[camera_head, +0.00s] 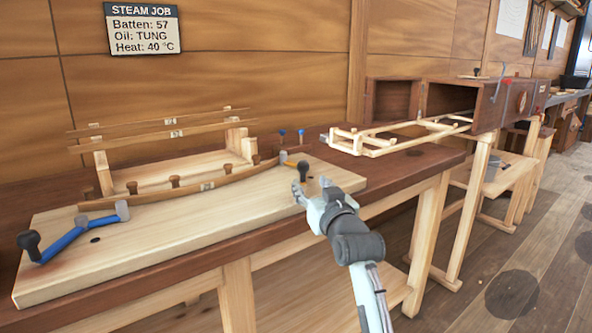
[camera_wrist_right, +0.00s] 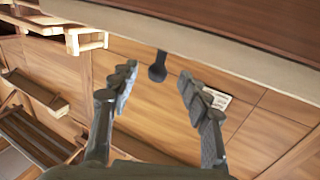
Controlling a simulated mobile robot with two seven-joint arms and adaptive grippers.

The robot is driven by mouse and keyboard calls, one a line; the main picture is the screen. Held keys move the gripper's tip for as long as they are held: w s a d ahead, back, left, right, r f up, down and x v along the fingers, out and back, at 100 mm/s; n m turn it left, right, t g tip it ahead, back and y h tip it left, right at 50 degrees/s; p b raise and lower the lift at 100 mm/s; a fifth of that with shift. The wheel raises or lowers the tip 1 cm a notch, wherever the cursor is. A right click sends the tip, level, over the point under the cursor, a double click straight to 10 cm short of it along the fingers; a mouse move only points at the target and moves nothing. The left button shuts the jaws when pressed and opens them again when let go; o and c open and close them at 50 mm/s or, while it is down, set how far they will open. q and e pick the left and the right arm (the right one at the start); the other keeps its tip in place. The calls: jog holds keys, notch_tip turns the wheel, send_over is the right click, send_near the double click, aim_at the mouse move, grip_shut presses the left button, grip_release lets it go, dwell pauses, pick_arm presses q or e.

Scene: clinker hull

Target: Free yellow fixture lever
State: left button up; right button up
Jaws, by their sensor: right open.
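The yellow fixture lever (camera_head: 288,161) is at the right end of the pale board, by the end of the curved batten (camera_head: 195,187). Its black knob (camera_head: 303,168) stands up above the board edge. My right gripper (camera_head: 311,188) is open at the board's front right edge, just below and in front of the knob. In the right wrist view the dark knob (camera_wrist_right: 157,68) shows between the two open fingers (camera_wrist_right: 158,74), apparently not touched by either. The lever's yellow arm is not visible in that view. My left gripper is not in view.
A blue fixture lever (camera_head: 66,240) with a black knob sits at the board's left end. Several pegs stand along the batten. A batten rack (camera_head: 160,171) stands behind. A wooden frame (camera_head: 395,136) reaches from the open steam box (camera_head: 450,97) at right. The board's front (camera_head: 220,225) is clear.

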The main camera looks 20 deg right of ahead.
aim_at(304, 176)
jog(key=shift+w+r, duration=0.1)
jog(key=shift+w, duration=0.45)
jog(key=w, duration=0.4)
jog(key=shift+w, duration=0.4)
jog(key=shift+w+d, duration=0.1)
jog(key=shift+w, duration=0.4)
jog(key=shift+c, duration=0.2)
jog(key=c, duration=0.9)
grip_shut()
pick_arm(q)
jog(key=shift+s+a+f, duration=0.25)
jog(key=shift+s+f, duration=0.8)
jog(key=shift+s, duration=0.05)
pick_arm(e)
jog(key=shift+f, duration=0.2)
